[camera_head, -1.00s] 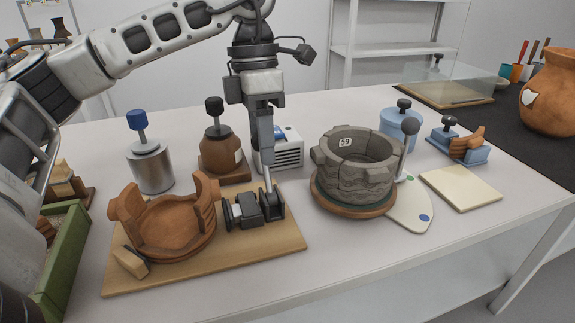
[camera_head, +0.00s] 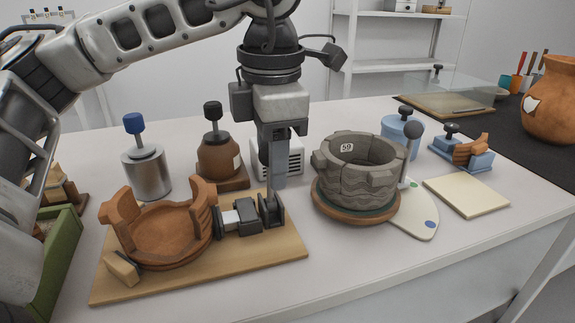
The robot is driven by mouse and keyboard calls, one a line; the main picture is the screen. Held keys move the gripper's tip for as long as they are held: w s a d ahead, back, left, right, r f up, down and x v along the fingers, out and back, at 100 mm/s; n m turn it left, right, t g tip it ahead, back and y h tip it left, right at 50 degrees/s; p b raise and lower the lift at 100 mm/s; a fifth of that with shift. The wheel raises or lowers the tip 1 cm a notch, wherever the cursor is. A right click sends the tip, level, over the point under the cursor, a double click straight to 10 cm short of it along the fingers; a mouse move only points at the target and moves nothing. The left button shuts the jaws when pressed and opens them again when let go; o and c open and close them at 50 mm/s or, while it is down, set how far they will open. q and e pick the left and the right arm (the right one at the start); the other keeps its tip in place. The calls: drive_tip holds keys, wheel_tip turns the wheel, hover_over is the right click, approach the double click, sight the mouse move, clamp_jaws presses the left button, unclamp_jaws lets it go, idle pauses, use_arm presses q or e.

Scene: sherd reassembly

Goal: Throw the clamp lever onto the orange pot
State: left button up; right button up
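The orange pot (camera_head: 165,242) is an incomplete terracotta vessel with a broken, uneven rim, on a wooden board (camera_head: 265,262). The dark clamp (camera_head: 240,217) is fixed on the board just right of the pot, its pale plunger pointing at the pot wall. A thin upright piece, seemingly the clamp lever (camera_head: 268,192), stands at the clamp's right end. My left gripper (camera_head: 277,184) points down from above, its fingertips at or just behind this lever. Its fingers overlap in this view, so their gap and any contact are hidden. My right gripper is not in view.
A grey stone-like pot (camera_head: 357,172) tagged 59 stands right of the board. Behind are a steel canister (camera_head: 147,172), a brown jar (camera_head: 218,157) and a white vented box (camera_head: 290,158). A green-walled tray (camera_head: 58,255) is at left. The front right table is clear.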

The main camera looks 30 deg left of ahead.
use_arm(q)
drive_tip(key=shift+t+y, duration=0.7)
drive_tip(key=shift+y, duration=0.1)
drive_tip(key=s+d+f+b, duration=0.2)
drive_tip(key=d+b, duration=0.1)
drive_tip(key=shift+s, duration=0.2)
drive_tip(key=shift+s+d+f+b, duration=0.25)
drive_tip(key=shift+f+b, duration=0.05)
drive_tip(key=shift+b, duration=0.2)
drive_tip(key=shift+s+d+r+y, duration=0.1)
drive_tip(key=shift+r+y, duration=0.05)
drive_tip(key=shift+y, duration=0.15)
drive_tip(key=p+v, duration=0.4)
drive_tip(key=v, duration=0.1)
drive_tip(key=shift+r, duration=0.15)
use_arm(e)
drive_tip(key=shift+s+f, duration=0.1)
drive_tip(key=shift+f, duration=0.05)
